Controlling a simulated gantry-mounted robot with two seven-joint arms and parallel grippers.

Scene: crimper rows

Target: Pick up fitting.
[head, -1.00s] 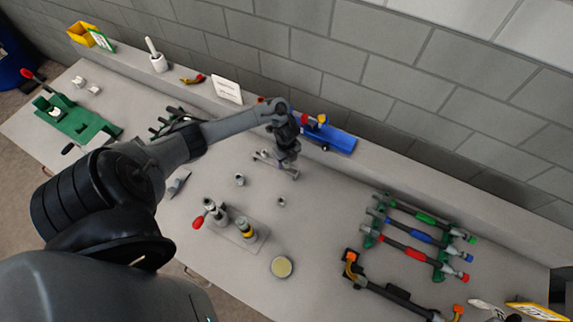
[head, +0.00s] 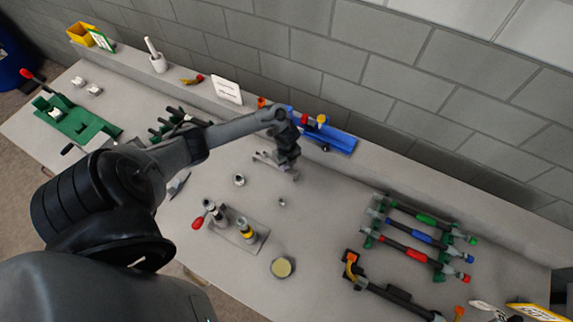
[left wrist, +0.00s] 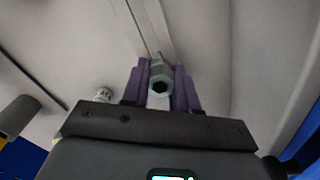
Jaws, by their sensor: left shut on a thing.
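My left gripper (head: 275,168) is over the bench, in front of the blue tray. In the left wrist view its two purple fingers (left wrist: 160,88) are shut on a grey metal fitting (left wrist: 161,72), with a hexagonal end and dark bore facing the camera. In the head view the held fitting is too small to make out clearly. Another fitting (head: 239,180) stands on the bench left of the gripper, and a smaller one (head: 281,202) lies nearer the front. One loose fitting also shows in the left wrist view (left wrist: 103,94). My right gripper is not in view.
A blue tray (head: 335,141) stands behind the gripper by the ledge. A plate (head: 259,243) with upright tools and a round yellowish dish (head: 282,267) are in front. A rack of coloured-handled tools (head: 425,238) is at right.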

